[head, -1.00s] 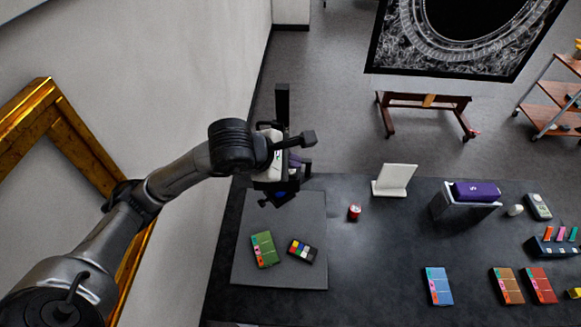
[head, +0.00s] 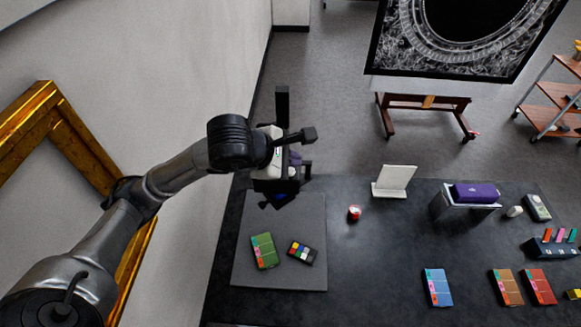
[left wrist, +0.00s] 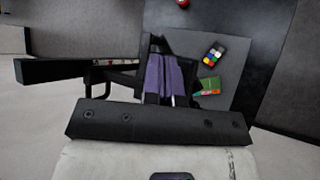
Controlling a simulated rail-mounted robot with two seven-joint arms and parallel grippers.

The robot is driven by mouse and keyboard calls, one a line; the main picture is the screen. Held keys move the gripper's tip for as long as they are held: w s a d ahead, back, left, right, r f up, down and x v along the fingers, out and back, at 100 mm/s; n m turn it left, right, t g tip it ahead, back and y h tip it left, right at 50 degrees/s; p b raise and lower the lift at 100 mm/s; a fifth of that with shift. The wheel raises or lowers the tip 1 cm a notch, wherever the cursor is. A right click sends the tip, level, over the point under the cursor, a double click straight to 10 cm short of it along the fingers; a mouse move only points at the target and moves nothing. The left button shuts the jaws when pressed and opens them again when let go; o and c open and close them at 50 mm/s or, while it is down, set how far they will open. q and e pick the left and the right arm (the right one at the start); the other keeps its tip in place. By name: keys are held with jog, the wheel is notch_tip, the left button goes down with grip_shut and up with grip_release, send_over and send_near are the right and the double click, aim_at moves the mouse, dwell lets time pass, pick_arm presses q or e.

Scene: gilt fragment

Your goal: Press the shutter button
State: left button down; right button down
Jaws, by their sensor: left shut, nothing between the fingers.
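My left gripper (head: 295,158) is above the far end of a grey board, beside a dark copy stand with a black upright column (head: 282,105). Its purple fingers (left wrist: 165,78) are shut and empty in the left wrist view. Black parts of the stand are close around them; I cannot tell whether they touch. No shutter button can be made out there; my gripper and wrist hide part of the stand's head. A small round red thing with a pale top (head: 354,212) is on the table right of the board; I cannot tell what it is. My right gripper is not in view.
The grey board (head: 255,210) bears a green booklet (head: 265,250) and a colour chart (head: 301,252). A white panel (head: 393,181), a purple case on a stand (head: 475,193) and several booklets are on the dark table (head: 380,260). A wall is at the left.

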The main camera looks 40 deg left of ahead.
aim_at(291, 173)
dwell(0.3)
pick_arm(q)
jog(key=shift+r+p, duration=1.4)
jog(key=shift+r, duration=1.1)
